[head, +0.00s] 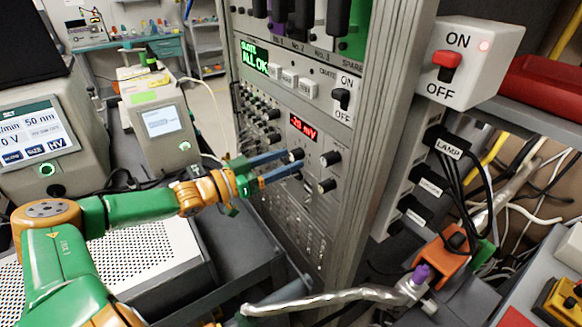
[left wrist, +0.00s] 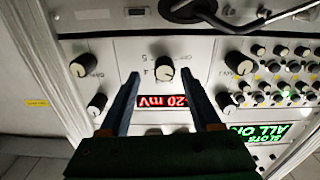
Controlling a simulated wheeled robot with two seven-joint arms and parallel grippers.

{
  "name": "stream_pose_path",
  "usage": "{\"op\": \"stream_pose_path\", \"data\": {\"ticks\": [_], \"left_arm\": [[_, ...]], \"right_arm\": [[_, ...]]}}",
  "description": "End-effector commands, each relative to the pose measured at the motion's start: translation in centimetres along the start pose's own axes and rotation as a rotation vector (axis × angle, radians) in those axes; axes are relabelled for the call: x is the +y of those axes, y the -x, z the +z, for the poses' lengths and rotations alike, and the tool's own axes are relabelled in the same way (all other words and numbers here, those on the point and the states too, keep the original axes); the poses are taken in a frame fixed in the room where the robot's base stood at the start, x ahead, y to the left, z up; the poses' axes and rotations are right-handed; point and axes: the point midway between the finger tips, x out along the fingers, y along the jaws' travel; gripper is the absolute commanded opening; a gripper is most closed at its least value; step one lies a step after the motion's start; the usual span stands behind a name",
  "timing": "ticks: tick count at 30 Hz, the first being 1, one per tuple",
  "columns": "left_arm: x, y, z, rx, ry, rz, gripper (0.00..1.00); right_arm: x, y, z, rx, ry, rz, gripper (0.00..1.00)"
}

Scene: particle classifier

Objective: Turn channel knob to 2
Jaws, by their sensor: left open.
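The channel knob (left wrist: 165,68), with a white face and dark skirt, sits on the light grey instrument panel. Numbers, including 4 and 5, are printed around it, upside down in the left wrist view. My left gripper (head: 295,161) is open, its blue fingers reaching toward the panel. In the left wrist view the left gripper (left wrist: 162,77) has one fingertip on each side of the knob, with gaps visible. Whether the fingers touch the panel cannot be told. The knob's exact setting is too small to read. My right gripper is not in view.
A red mV display (head: 302,127) sits above the knob in the head view. Two dark knobs (head: 330,158) (head: 326,185) are close on its right. A white ON/OFF box (head: 463,62) and a foil-wrapped tube (head: 330,299) are farther right and below.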

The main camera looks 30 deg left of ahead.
Motion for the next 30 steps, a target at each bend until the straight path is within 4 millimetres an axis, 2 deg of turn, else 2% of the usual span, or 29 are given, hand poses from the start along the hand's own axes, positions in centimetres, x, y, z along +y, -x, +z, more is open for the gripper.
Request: {"op": "stream_pose_path", "data": {"ticks": [9, 18, 25, 30], "left_arm": [[0.0, -1.8, -0.3, 0.001, 0.0, -0.001, 0.64], [0.0, -1.9, -0.2, -0.002, -0.001, -0.001, 0.64], [0.0, -1.9, -0.2, -0.002, -0.001, -0.001, 0.02], [0.0, -1.9, -0.2, -0.002, -0.002, -0.002, 0.0]], "right_arm": [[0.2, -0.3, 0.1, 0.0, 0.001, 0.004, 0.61], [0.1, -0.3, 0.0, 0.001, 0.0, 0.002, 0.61], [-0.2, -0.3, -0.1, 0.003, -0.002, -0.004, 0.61], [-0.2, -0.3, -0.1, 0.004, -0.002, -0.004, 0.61]]}}
